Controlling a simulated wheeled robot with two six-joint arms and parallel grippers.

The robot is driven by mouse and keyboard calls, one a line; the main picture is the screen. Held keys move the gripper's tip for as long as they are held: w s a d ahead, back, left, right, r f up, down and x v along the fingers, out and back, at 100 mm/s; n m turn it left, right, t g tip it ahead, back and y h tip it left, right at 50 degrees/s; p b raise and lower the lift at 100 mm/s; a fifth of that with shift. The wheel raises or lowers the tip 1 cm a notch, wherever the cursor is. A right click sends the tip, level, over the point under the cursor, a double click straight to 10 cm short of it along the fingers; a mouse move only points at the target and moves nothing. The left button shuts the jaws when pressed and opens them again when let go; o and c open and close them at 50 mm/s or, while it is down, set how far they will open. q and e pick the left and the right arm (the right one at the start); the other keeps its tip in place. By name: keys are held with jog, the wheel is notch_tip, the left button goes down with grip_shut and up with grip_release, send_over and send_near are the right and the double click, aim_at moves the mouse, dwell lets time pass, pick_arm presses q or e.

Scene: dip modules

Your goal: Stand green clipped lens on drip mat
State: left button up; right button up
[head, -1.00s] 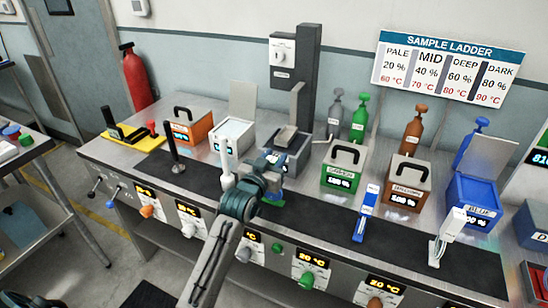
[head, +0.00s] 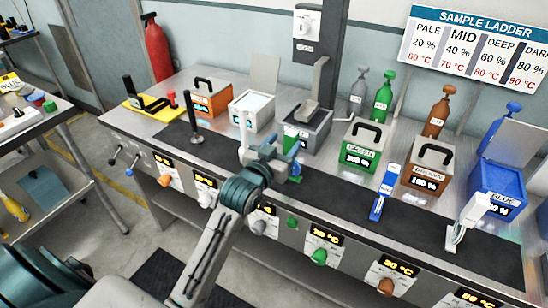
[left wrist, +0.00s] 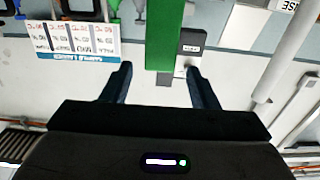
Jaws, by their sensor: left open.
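The green clipped lens shows as a small green and white upright piece (head: 296,133) just behind my left gripper in the head view, in front of a grey box; its lower part is hidden. My left gripper (head: 288,166) is open, low over the dark drip mat (head: 330,193). In the left wrist view, a green bar (left wrist: 163,40) lies between the two open fingertips (left wrist: 157,70), with a gap on each side. I cannot tell from this whether anything touches it.
A blue and white clipped piece (head: 384,192) and a white one (head: 466,222) stand on the mat to the right. A green box (head: 360,152), brown box (head: 427,172) and blue box (head: 497,188) stand behind. A dark post (head: 195,125) stands at left.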

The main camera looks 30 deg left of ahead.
pick_arm(q)
jog(key=shift+s+a+b, duration=0.1)
jog(key=shift+s+b, duration=0.3)
jog(key=shift+s, duration=2.4)
